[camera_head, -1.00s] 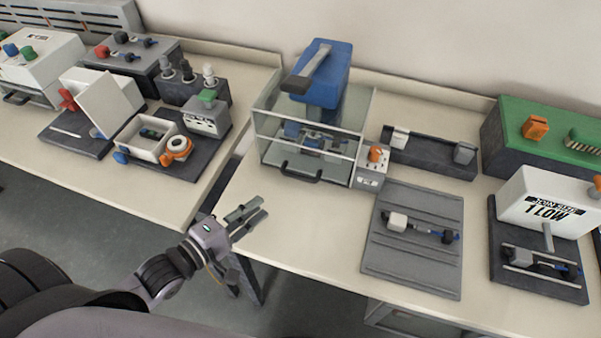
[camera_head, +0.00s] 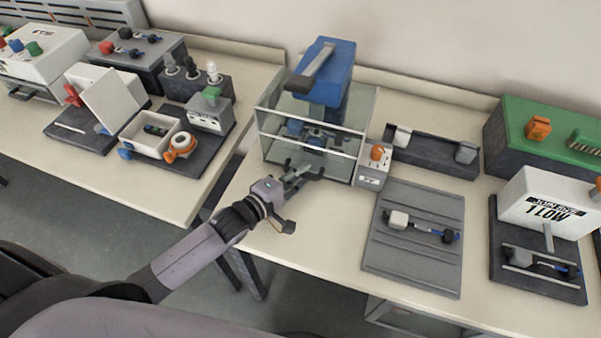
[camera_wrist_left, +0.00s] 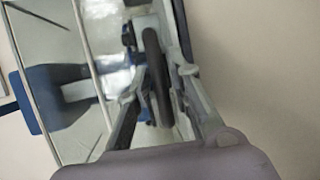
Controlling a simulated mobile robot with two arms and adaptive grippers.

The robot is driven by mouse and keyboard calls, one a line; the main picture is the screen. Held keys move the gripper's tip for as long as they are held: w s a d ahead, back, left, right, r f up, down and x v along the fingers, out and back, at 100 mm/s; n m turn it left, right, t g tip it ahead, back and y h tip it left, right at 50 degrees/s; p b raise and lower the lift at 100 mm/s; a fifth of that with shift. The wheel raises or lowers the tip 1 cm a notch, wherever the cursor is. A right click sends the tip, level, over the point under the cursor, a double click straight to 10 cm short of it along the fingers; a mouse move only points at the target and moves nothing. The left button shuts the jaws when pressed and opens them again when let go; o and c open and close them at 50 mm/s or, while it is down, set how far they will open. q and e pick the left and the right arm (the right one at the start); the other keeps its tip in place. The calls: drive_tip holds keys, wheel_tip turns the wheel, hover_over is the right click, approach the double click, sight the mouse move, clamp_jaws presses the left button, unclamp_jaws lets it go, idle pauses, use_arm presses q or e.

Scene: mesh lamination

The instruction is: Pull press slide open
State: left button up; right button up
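The press (camera_head: 324,75), with a blue head and a grey lever, stands in a clear-walled enclosure (camera_head: 267,122) near the back of the table. My left gripper (camera_head: 303,176) is at the lower front of the enclosure, where the slide's dark handle is. The gripper mostly hides the handle in the head view. In the left wrist view the dark handle bar (camera_wrist_left: 156,75) lies between the two fingers of the left gripper (camera_wrist_left: 160,88). The fingers look spread, with gaps beside the bar. My right gripper is in neither view.
A small control box with an orange knob (camera_head: 376,153) stands right of the press. A grooved grey mat (camera_head: 410,265) with a small part lies in front of it. A machine reading "1 LOW" (camera_head: 545,202) stands at right. Bare tabletop (camera_head: 310,235) lies in front of the press.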

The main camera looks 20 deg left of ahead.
use_arm(q)
clamp_jaws()
idle(0.7)
